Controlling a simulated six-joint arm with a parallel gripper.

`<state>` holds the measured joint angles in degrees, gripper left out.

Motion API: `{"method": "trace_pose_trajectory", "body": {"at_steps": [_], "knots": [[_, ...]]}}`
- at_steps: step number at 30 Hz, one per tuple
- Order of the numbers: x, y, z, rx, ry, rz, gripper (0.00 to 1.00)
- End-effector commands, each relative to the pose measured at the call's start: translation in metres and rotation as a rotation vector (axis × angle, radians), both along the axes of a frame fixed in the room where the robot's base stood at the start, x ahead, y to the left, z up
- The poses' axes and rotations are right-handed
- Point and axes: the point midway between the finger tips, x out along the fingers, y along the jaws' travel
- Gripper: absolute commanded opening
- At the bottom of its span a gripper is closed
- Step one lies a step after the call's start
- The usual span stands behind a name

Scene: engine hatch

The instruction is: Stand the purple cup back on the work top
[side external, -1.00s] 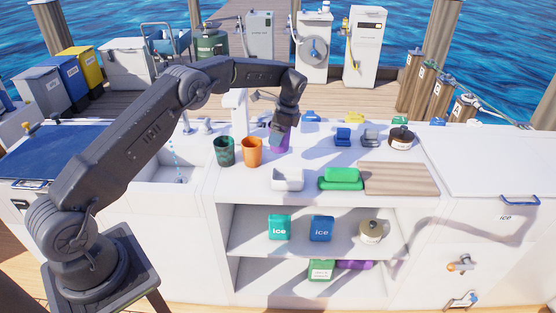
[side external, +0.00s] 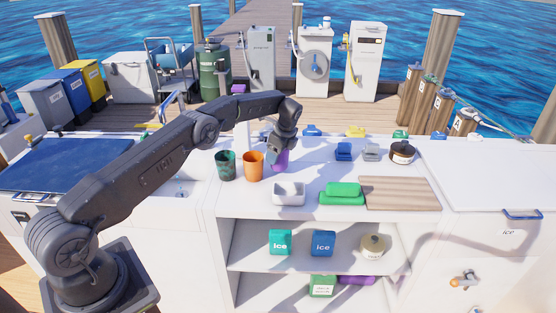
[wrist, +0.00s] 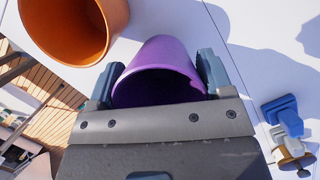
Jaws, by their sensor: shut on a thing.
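The purple cup (side external: 281,161) is at the work top (side external: 225,197), to the right of the orange cup (side external: 253,167). My gripper (side external: 276,153) comes down from above and is shut on it. In the wrist view the purple cup (wrist: 162,62) sits between my gripper's two fingers (wrist: 157,80), its mouth towards my palm. The cup looks about upright. I cannot tell whether its base touches the work top. My fingers hide part of it in the side view.
A dark green cup (side external: 225,166) stands left of the orange cup. A white tray (side external: 289,194), a green sponge-like block (side external: 342,191) and a wooden board (side external: 398,192) lie in front and to the right. Blue and grey items (side external: 344,151) stand further right.

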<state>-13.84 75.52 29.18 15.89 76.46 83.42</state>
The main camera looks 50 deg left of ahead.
Motion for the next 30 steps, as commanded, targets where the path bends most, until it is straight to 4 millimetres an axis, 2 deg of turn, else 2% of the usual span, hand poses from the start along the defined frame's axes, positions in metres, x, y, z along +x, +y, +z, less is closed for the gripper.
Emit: {"method": "trace_pose_trajectory", "body": {"at_steps": [3, 5, 17, 18, 25, 30], "knots": [[-0.001, 0.000, -0.020, -0.001, 0.003, 0.000, 0.46], [0.000, 0.000, -0.025, -0.001, 0.002, 0.001, 0.46], [0.000, 0.000, -0.031, 0.000, 0.001, 0.001, 0.46], [0.000, 0.000, -0.030, 0.000, 0.001, 0.001, 0.78], [0.000, 0.000, -0.030, 0.000, 0.001, 0.001, 0.99], [0.000, 0.000, -0.030, 0.000, 0.001, 0.001, 0.99]]}}
